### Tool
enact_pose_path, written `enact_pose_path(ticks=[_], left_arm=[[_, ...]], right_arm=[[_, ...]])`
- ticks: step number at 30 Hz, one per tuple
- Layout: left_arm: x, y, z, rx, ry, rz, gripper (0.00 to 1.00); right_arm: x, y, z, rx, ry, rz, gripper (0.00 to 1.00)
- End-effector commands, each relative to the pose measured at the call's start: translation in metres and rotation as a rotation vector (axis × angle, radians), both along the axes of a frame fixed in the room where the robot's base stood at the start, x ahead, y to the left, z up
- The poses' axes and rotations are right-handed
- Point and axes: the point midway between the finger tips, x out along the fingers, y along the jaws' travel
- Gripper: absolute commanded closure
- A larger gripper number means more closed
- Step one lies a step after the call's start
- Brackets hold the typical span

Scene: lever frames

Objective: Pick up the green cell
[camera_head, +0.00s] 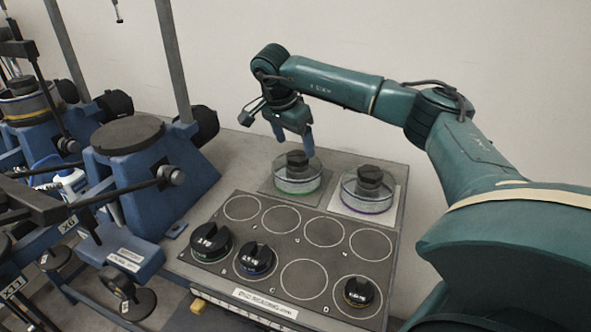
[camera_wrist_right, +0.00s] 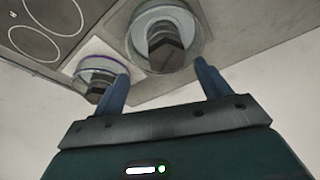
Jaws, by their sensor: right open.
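The green cell (camera_head: 298,187) is a clear round dish with a green ring at its base and a dark stepped knob on top. It stands upright on a square plate at the back of the table. In the right wrist view the cell (camera_wrist_right: 190,52) is at the top centre, beyond the fingertips. My right gripper (camera_head: 294,138) is open and empty, just above the cell's knob, its blue fingers pointing down. Its two fingers also show apart in the right wrist view (camera_wrist_right: 162,72). I cannot tell whether they touch the cell. My left gripper is not in view.
A similar purple-ringed cell (camera_head: 368,190) stands close on the right, on a pale plate. In front is a grey board (camera_head: 283,222) with marked circles, three holding black knobbed pucks. Blue lever frames (camera_head: 140,170) crowd the left. A pale wall (camera_head: 480,70) is behind.

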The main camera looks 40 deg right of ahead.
Motion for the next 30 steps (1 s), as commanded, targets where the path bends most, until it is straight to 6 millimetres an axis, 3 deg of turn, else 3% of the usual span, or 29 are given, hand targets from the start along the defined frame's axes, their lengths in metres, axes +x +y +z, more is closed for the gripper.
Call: enact_pose_path(ticks=[3,11,18,28,30], left_arm=[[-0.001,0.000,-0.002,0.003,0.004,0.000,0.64],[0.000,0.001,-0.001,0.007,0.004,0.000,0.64],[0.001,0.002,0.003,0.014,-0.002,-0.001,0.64],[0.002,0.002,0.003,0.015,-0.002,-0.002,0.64],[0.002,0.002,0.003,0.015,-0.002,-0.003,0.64]], right_arm=[[0.000,-0.005,-0.018,0.000,0.002,0.000,0.24],[0.004,-0.011,-0.037,0.000,0.001,0.001,0.24],[0.009,-0.021,-0.071,0.001,0.001,0.001,0.24],[0.010,-0.023,-0.079,0.001,-0.002,0.002,0.24],[0.010,-0.023,-0.079,0.001,-0.002,0.002,0.29]])
